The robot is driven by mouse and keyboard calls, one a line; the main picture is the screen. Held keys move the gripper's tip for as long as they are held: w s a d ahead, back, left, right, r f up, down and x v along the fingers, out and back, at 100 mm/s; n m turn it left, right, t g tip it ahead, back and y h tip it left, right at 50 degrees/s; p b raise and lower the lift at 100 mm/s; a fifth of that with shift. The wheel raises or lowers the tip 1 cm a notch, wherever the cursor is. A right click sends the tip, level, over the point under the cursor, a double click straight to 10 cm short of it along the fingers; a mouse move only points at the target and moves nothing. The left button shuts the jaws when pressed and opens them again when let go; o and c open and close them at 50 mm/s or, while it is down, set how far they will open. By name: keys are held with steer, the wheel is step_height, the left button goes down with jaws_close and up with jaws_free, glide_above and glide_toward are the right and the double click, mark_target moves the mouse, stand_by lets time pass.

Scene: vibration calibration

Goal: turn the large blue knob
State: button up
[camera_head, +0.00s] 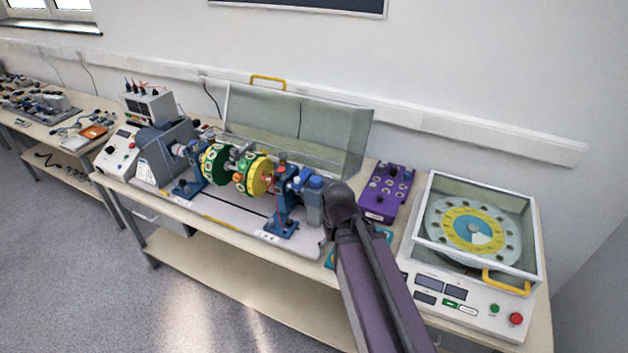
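The vibration rig (235,205) stands on the bench, with green and yellow discs on a shaft between blue stands. Blue parts (313,184) sit at the right end of its shaft, just left of the dark rounded joint of my arm (342,196). I cannot tell whether one of them is the large blue knob. My arm reaches up from the bottom edge and covers part of the bench beside the rig.
A clear cover (300,125) with a yellow handle stands open behind the rig. A purple box (387,192) with several knobs lies right of my arm. Farther right is a balancing unit (465,318) with a clear lid. The floor (80,270) at front left is clear.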

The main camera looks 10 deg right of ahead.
steer(key=w, duration=0.1)
steer(key=m+t+h+b, duration=0.5)
steer(key=m+t+h, duration=0.4)
steer(key=m+h, duration=0.15)
glide_toward(315, 180)
steer(key=v, duration=0.3)
steer(key=shift+w+a+r, duration=0.1)
steer(key=shift+a+r, duration=0.25)
steer(key=shift+d+f+b, duration=0.1)
steer(key=shift+b, duration=0.2)
steer(key=shift+g, duration=0.3)
steer(key=b+x, duration=0.4)
steer(key=x, duration=0.7)
steer(key=shift+w+d+f, duration=0.2)
steer(key=shift+w, duration=0.1)
steer(key=shift+b+x, duration=0.55)
steer(key=shift+x, duration=0.35)
steer(key=shift+d+r, duration=0.1)
